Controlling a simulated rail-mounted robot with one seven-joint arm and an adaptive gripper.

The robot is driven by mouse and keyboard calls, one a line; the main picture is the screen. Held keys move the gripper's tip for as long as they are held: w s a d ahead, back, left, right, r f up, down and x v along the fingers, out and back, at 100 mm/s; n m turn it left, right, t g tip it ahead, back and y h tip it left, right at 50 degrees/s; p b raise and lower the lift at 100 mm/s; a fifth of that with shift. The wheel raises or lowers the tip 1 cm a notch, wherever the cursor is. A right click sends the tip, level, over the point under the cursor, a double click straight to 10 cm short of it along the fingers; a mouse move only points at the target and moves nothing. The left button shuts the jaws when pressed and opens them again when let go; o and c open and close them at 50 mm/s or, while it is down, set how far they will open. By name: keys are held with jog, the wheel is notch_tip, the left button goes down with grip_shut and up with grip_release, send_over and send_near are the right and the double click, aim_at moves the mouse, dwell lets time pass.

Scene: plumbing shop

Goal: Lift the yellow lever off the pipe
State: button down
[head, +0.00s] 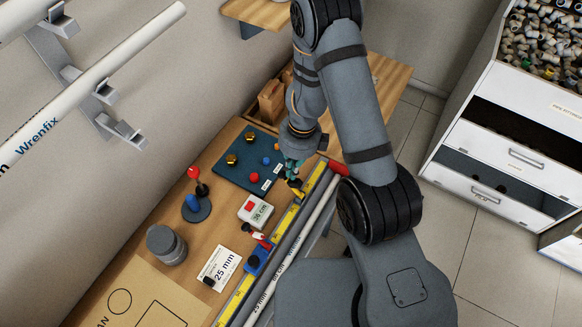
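A small yellow piece that looks like the yellow lever (297,189) sits by the bench's right edge, beside the yellow measuring strip. A white pipe (296,247) lies along that edge, marked in cm. My gripper (292,178) is directly above the yellow piece, with its teal fingers pointing down at it. The fingers are small and partly overlap the yellow piece. I cannot tell whether they touch it or how far apart they are. How the lever sits on the pipe is not clear.
A blue clamp-like block (257,261) and a red-and-white piece (259,240) lie along the strip. White drawers (496,160) are at right.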

jog(key=shift+s+d+r, duration=0.2)
jog(key=shift+d+r, duration=0.05)
jog(key=shift+r, duration=0.25)
jog(key=shift+s+d+r, duration=0.3)
jog(key=shift+d+r, duration=0.05)
jog(key=shift+r, duration=0.25)
jog(key=shift+s+d+r, duration=0.3)
jog(key=shift+r, duration=0.25)
jog(key=w+a+b, duration=0.1)
jog(key=w+a, duration=0.4)
jog(key=a, duration=0.3)
jog(key=shift+w+a, duration=0.15)
jog(key=shift+w, duration=0.15)
jog(key=p, duration=0.1)
send_over(297, 183)
jog(key=shift+f, duration=0.1)
jog(key=shift+w+f, duration=0.15)
jog(key=shift+f, duration=0.35)
jog(key=shift+w+a+f, duration=0.35)
jog(key=shift+w+f, duration=0.05)
jog(key=shift+f, duration=0.1)
